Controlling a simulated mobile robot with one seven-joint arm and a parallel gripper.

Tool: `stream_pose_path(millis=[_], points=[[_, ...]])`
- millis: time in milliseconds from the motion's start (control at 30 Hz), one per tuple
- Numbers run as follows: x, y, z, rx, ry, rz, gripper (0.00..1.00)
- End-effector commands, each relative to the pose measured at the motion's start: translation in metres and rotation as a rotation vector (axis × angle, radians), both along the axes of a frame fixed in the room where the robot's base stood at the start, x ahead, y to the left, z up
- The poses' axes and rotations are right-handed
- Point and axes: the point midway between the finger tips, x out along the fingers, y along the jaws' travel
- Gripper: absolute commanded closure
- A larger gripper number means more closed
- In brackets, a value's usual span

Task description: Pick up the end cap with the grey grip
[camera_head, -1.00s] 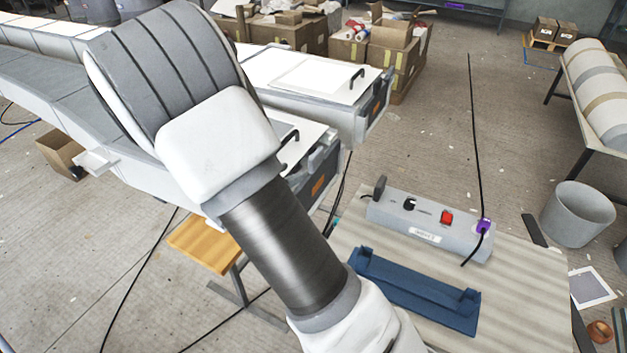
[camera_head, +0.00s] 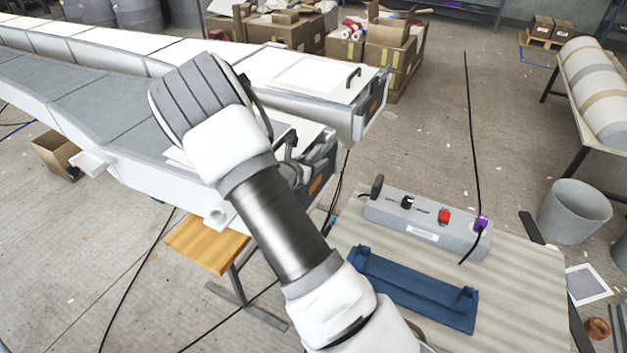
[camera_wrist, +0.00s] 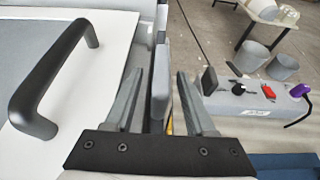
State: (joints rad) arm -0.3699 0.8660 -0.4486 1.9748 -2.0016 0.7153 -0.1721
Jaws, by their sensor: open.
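The near mould's dark grey end cap (camera_head: 320,165) carries an orange label and faces right in the head view. Part of it is hidden behind my gripper (camera_head: 289,165). In the wrist view my gripper (camera_wrist: 160,73) is open, with a narrow grey upright piece (camera_wrist: 159,85) showing between its fingers. I cannot tell whether this piece is the cap's grip or whether the fingers touch it. A dark bar handle (camera_wrist: 50,75) stands on a white panel left of the fingers. The far mould has a similar labelled end (camera_head: 374,102).
A bench (camera_head: 530,290) at right holds a grey switch box (camera_head: 425,222) with a red switch and a blue tray (camera_head: 410,290). A wooden stool (camera_head: 207,243) stands below the near mould. Cardboard boxes (camera_head: 392,55) are behind. Cables cross the open floor.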

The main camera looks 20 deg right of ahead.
Motion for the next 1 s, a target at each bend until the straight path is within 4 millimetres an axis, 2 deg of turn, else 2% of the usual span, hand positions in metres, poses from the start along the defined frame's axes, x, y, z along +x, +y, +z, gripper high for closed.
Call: stream_pose_path(millis=[200,500,1000], points=[[0.0005,-0.0005,-0.0004,0.000,0.000,0.000,0.45],[0.0004,-0.0002,-0.0003,0.000,0.000,0.000,0.99],[0.0004,-0.0002,-0.0002,0.000,0.000,0.000,1.00]])
